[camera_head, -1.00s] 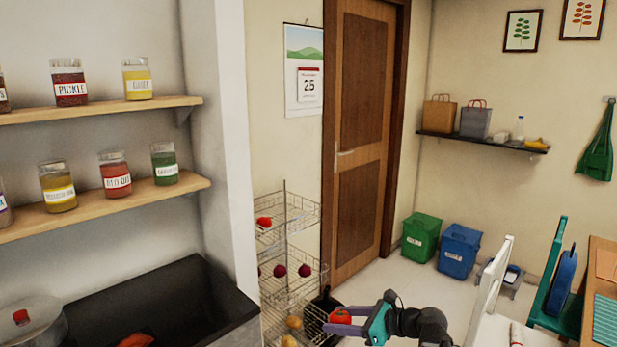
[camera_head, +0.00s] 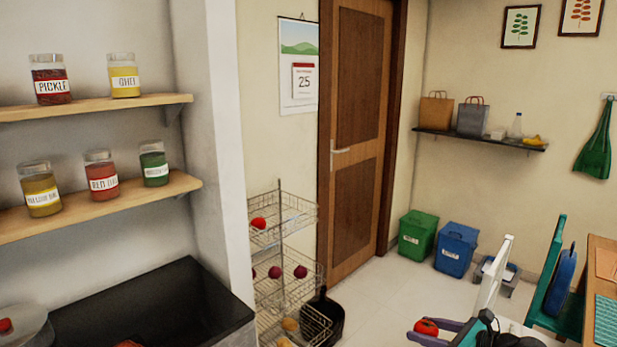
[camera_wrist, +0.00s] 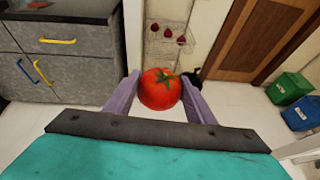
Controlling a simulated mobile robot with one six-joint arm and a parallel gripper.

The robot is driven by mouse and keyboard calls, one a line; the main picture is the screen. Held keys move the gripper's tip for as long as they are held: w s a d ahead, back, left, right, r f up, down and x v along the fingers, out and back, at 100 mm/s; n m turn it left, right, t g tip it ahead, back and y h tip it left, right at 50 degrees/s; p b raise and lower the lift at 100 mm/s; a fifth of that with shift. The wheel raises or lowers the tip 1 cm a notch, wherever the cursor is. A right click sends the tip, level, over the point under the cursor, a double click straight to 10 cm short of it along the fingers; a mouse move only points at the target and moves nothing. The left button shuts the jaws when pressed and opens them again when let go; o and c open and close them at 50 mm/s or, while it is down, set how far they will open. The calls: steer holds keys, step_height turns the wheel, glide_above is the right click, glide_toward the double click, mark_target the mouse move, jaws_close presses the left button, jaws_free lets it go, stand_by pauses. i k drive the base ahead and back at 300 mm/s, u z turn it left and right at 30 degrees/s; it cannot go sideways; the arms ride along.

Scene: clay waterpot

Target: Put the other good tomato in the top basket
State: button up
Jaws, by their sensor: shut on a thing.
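My gripper (camera_head: 436,333) is shut on a red tomato (camera_head: 426,327), low in the right half of the head view. In the wrist view the tomato (camera_wrist: 160,89) sits between the two purple fingers, green stem toward the camera. The tiered wire basket stand is left of the door. Its top basket (camera_head: 290,211) holds one red tomato (camera_head: 258,223). The held tomato is well to the right of the stand and apart from it.
The middle basket (camera_head: 305,268) holds several dark red onions, and the lower one holds yellowish vegetables (camera_head: 290,324). A black dustpan-like thing (camera_head: 326,312) stands beside the stand. Green (camera_head: 417,234) and blue (camera_head: 456,250) bins stand by the wall.

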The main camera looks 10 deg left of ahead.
mark_target(273, 219)
steer(key=u, duration=0.2)
steer(key=i, duration=0.85)
steer(key=u, duration=4.7)
steer(key=i, duration=0.1)
steer(key=z, duration=2.85)
